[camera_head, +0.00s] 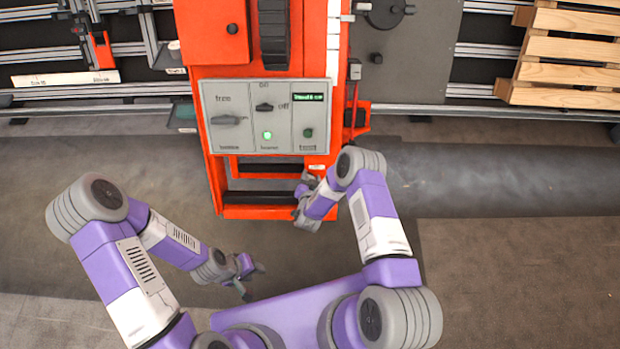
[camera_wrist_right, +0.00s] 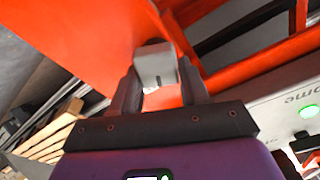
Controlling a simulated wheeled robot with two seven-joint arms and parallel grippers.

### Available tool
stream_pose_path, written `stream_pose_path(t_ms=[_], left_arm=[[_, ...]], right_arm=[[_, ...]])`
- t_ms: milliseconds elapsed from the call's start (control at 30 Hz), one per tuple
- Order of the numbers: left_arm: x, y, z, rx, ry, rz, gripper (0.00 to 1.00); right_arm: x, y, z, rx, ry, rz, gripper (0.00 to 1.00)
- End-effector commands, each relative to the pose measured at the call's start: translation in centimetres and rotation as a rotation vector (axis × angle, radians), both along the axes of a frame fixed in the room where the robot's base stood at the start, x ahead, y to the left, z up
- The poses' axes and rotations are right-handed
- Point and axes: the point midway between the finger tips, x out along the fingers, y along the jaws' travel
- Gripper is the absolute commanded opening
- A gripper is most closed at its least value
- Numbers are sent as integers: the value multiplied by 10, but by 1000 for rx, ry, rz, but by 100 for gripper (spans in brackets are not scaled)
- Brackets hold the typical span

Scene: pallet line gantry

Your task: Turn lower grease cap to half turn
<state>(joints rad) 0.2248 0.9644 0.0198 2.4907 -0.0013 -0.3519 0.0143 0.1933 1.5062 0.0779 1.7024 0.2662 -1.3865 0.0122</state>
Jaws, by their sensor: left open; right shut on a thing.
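A grey, blocky cap (camera_wrist_right: 157,66) sits against an orange surface between my right gripper's fingers in the right wrist view; I take it to be the lower grease cap. My right gripper (camera_wrist_right: 158,85) is shut on it. In the head view my right gripper (camera_head: 300,197) is at the lower right of the orange machine (camera_head: 237,212), and the cap is hidden there. No turn marks on the cap can be read. My left gripper (camera_head: 253,280) is open and empty, low over the floor, well in front of the machine.
A grey control panel (camera_head: 265,142) with knobs and a lit green lamp (camera_head: 267,134) is above my right gripper. Wooden pallets (camera_head: 565,72) stand at the back right. Rails run along the back. The floor left of the machine is clear.

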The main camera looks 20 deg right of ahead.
Motion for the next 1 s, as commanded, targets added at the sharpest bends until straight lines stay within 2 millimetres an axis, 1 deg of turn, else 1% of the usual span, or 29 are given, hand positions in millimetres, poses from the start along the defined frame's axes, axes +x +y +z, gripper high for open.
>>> stream_pose_path(t_ms=[1000], left_arm=[[0,0,1,0,0,0,40]], right_arm=[[-8,-6,-10,823,-232,-455,15]])
